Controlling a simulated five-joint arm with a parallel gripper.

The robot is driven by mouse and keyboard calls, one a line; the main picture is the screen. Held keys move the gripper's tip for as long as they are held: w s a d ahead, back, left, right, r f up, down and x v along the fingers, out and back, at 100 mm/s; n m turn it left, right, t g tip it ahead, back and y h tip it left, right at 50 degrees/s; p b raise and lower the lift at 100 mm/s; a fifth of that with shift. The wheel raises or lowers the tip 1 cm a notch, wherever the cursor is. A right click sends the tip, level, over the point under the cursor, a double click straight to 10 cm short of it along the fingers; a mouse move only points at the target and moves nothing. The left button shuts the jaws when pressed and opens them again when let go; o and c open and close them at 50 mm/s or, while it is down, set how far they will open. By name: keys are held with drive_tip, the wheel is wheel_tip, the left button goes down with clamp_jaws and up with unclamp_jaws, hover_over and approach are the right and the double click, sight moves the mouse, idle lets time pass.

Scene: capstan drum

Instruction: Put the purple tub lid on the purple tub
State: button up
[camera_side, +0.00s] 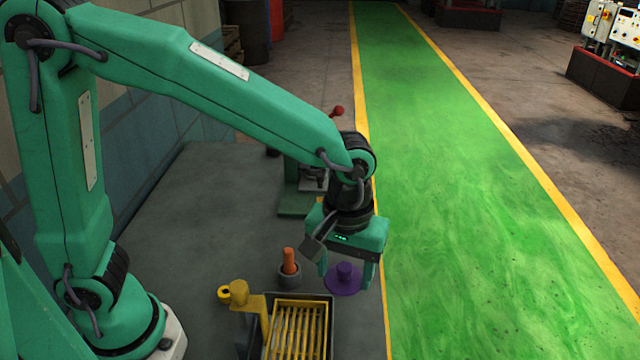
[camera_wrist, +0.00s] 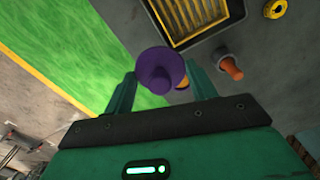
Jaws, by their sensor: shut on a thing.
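My gripper (camera_side: 346,284) points down near the right edge of the grey table, and its two fingers are far apart with the purple tub lid (camera_side: 342,287) between them. The lid is a round purple disc with a short knob on top. In the wrist view the lid (camera_wrist: 155,60) fills the space between the fingertips (camera_wrist: 160,72), and my gripper is shut on it. I cannot tell whether the lid hangs clear of the table. I cannot make out the purple tub separately in either view.
An orange peg (camera_side: 289,262) in a grey cup stands left of the lid. A dark tray with yellow slats (camera_side: 297,330), a yellow post (camera_side: 241,292) and a yellow ring (camera_side: 224,294) are at the front. A green machine (camera_side: 297,200) stands behind. The green walkway (camera_side: 470,200) lies right.

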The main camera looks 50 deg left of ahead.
drive_tip(key=w+a+f, duration=0.2)
drive_tip(key=w, duration=0.1)
drive_tip(key=w+a+f, duration=0.2)
drive_tip(key=w+a, duration=0.1)
drive_tip(key=w+a+f, duration=0.2)
drive_tip(key=a+f, duration=0.1)
drive_tip(key=shift+w, duration=0.4)
drive_tip(key=shift+f, duration=0.15)
drive_tip(key=shift+d+f, duration=0.1)
drive_tip(key=shift+f, duration=1.8)
drive_tip(key=shift+f, duration=0.4)
drive_tip(key=o, duration=1)
drive_tip(key=shift+c, duration=0.2)
drive_tip(key=shift+r, duration=0.15)
